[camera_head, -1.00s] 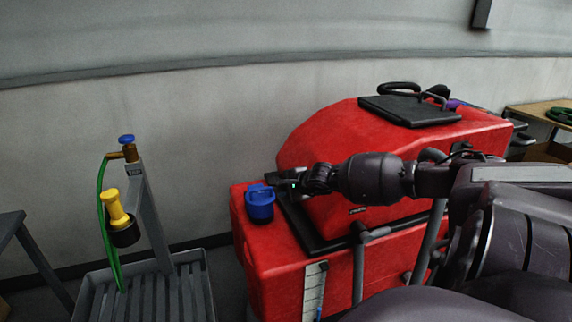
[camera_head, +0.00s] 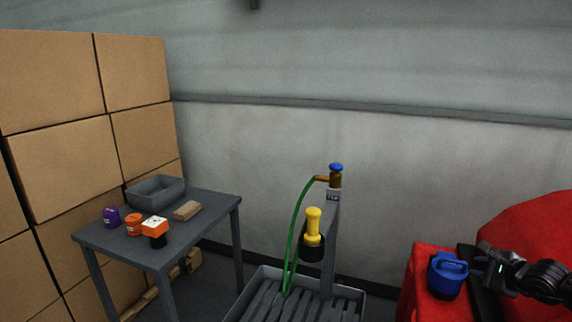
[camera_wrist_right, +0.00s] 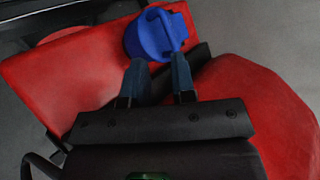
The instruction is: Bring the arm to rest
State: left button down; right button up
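My right gripper (camera_head: 474,267) comes in from the right, beside a blue cap (camera_head: 447,275) with a handle on top. The cap sits on the red scrubber tank (camera_head: 424,262), at its near left part. In the right wrist view, the two fingers of my right gripper (camera_wrist_right: 158,62) stand apart with a gap between them. The blue cap (camera_wrist_right: 150,36) lies just beyond the fingertips; I cannot tell whether they touch it. My left gripper is in neither view.
A grey floor stand with a slatted tray (camera_head: 257,282), a green hose (camera_head: 294,230) and a yellow-and-black nozzle (camera_head: 313,228) stands mid-view. Left of it, a grey table (camera_head: 190,235) holds a grey bin (camera_head: 155,192), small containers and a brown block. Stacked cardboard boxes (camera_head: 75,155) fill the far left.

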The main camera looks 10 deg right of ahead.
jog(key=s+a+f+m+t+y, duration=0.1)
jog(key=a+f+m+t, duration=0.1)
jog(key=a+m, duration=0.7)
jog(key=s+a+f+m+t+y, duration=0.15)
jog(key=a+m, duration=0.35)
jog(key=m, duration=0.8)
jog(key=s+a+f+m+g+h, duration=0.1)
jog(key=s+a+f+m+g, duration=0.1)
jog(key=s+a+f+m, duration=0.6)
jog(key=s+a+f+m+g+h, duration=0.2)
jog(key=s+a+f+m, duration=0.7)
jog(key=s+m, duration=0.5)
jog(key=shift+s+a+f+m, duration=0.2)
jog(key=shift+s+f+m, duration=0.05)
jog(key=shift+m, duration=0.95)
